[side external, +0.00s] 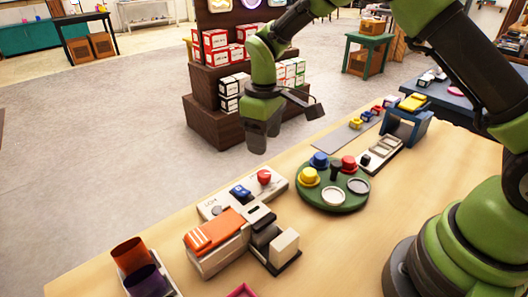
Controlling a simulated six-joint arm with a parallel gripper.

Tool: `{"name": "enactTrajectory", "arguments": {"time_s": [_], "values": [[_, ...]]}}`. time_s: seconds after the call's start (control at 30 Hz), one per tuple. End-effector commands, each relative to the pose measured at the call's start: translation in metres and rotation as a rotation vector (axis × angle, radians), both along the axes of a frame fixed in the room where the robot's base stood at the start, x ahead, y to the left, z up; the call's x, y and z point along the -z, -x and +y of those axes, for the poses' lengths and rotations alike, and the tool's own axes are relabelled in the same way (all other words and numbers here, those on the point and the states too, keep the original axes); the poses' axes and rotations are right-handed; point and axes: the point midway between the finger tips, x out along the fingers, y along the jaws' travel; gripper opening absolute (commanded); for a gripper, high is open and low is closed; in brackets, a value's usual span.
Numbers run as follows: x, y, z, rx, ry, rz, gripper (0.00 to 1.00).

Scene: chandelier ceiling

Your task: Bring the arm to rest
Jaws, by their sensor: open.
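My gripper (260,136) hangs at the upper middle of the side external view, fingers pointing down. It is open with nothing seen between its fingers. It appears in the air above the table's far edge, apart from the things on the table. My green and black arm reaches to it from the right side of the view.
The wooden table (400,210) holds a white panel with a red button (264,177), an orange and white device (215,232), a green round tray (330,205) with coloured knobs, and an orange cup (129,254). A shelf with boxes (217,126) stands behind on the floor.

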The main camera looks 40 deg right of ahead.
Motion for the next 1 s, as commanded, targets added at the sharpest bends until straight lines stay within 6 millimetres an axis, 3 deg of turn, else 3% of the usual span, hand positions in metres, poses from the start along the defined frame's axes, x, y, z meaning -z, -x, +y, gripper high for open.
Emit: {"name": "enactTrajectory", "arguments": {"time_s": [0.47,0.57,0.67,0.8,1.0], "values": [[-0.012,0.001,0.000,0.007,-0.002,-0.007,0.57],[-0.032,0.005,-0.002,0.041,-0.015,-0.036,0.57],[-0.066,0.018,-0.005,0.108,-0.040,-0.089,0.57],[-0.118,0.049,-0.011,0.234,-0.093,-0.180,0.57],[-0.170,0.109,-0.017,0.410,-0.183,-0.305,0.57]]}}
